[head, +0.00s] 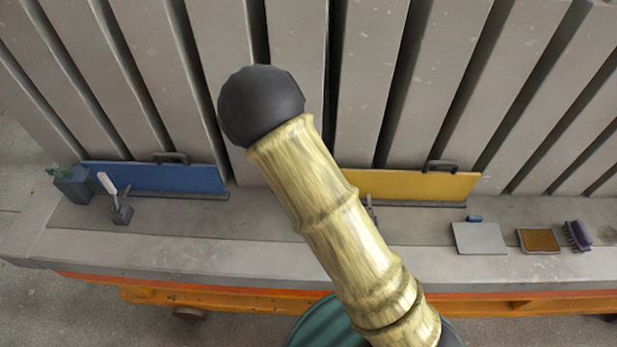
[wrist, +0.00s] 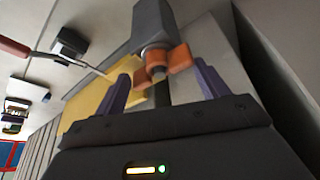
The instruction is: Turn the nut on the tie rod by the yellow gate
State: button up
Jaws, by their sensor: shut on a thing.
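The yellow gate (head: 418,186) stands on the ledge against the grey slats, right of centre in the head view. A yellow panel, apparently the same gate, shows in the wrist view (wrist: 88,108). The orange winged nut (wrist: 180,58) sits on the dark tie rod (wrist: 162,92), in front of a grey block. My gripper (wrist: 163,78) has its two purple fingers on either side of the nut and is shut on it. In the head view my arm crosses the middle and hides the gripper and nut.
A blue gate (head: 150,178) stands at the left, with a white-handled tool (head: 107,184) in front. At the right lie a grey plate (head: 480,238), a brown pad (head: 539,241) and a purple brush (head: 577,236). The ledge between blue gate and arm is mostly clear.

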jog(key=c, duration=0.5)
jog(key=shift+s+a+r+m+h+p, duration=0.1)
jog(key=shift+m+h+p, duration=0.05)
jog(key=shift+m+p, duration=0.45)
jog(key=shift+a+r+m+h+p, duration=0.1)
jog(key=shift+m+h+p, duration=0.05)
jog(key=shift+m+p, duration=0.4)
jog(key=shift+a+f+m+g, duration=0.2)
jog(key=shift+m+g, duration=0.2)
jog(key=shift+m, duration=0.15)
grip_shut()
jog(key=shift+d, duration=0.15)
jog(key=shift+r+m+g+h+p, duration=0.1)
jog(key=shift+m+g+h+p, duration=0.35)
jog(key=shift+m+p, duration=0.75)
jog(key=shift+f+m, duration=0.2)
jog(key=shift+m, duration=0.4)
jog(key=shift+h, duration=0.25)
